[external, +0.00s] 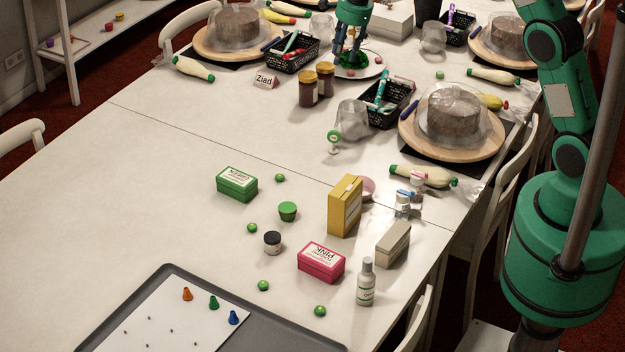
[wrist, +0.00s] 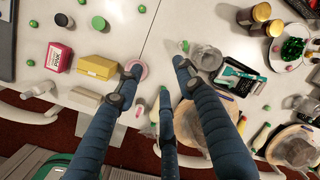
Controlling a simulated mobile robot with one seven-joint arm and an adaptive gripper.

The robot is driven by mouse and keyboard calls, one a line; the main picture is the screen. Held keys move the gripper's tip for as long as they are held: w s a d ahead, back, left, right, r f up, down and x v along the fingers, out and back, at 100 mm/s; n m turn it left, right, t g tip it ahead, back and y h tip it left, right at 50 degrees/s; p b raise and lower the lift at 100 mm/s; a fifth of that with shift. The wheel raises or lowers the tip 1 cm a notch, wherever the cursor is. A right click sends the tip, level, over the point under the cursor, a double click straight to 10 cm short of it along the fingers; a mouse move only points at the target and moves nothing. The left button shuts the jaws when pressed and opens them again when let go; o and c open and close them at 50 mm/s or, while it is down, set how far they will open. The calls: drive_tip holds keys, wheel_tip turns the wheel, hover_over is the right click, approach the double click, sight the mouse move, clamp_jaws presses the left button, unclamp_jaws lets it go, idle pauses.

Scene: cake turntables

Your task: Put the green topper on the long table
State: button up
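A small green-and-white round piece on a stem (external: 333,140) stands on the long table (external: 150,170), beside a tipped clear cup; it looks like the green topper. It also shows in the wrist view (wrist: 185,46), near the right fingertip. A green cone-shaped piece (external: 214,302) stands on the white sheet between an orange and a blue one; I cannot tell whether it counts as a topper. My gripper (external: 346,60) hangs high above the table. In the wrist view my gripper (wrist: 157,70) has its fingers wide apart with nothing between them.
A yellow box (external: 344,206), a pink box (external: 320,262) and a green box (external: 237,184) stand on the near half. Covered cakes on wooden turntables (external: 408,140) line the right edge.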

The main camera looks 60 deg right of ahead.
drive_tip(key=s+a+r+n+t, duration=0.1)
drive_tip(key=s+a+r+n, duration=0.55)
drive_tip(key=s+r, duration=0.4)
drive_tip(key=s+a+r+n, duration=0.5)
drive_tip(key=s+a+r, duration=0.2)
drive_tip(key=s+r, duration=0.35)
drive_tip(key=s+a+n, duration=0.2)
drive_tip(key=s+n, duration=0.1)
drive_tip(key=s, duration=0.6)
drive_tip(key=s+a+n+t, duration=0.1)
drive_tip(key=s+n, duration=0.3)
drive_tip(key=s, duration=0.5)
drive_tip(key=s+a+n+t, duration=0.1)
drive_tip(key=s+a+n, duration=0.2)
drive_tip(key=s, duration=0.5)
drive_tip(key=shift+s+a+r+n, duration=0.3)
drive_tip(key=shift+s+n, duration=0.1)
drive_tip(key=shift+n, duration=0.35)
drive_tip(key=shift+f, duration=0.2)
wheel_tip(320, 180, down, 11)
drive_tip(key=b, duration=1.1)
drive_tip(key=shift+b, duration=0.3)
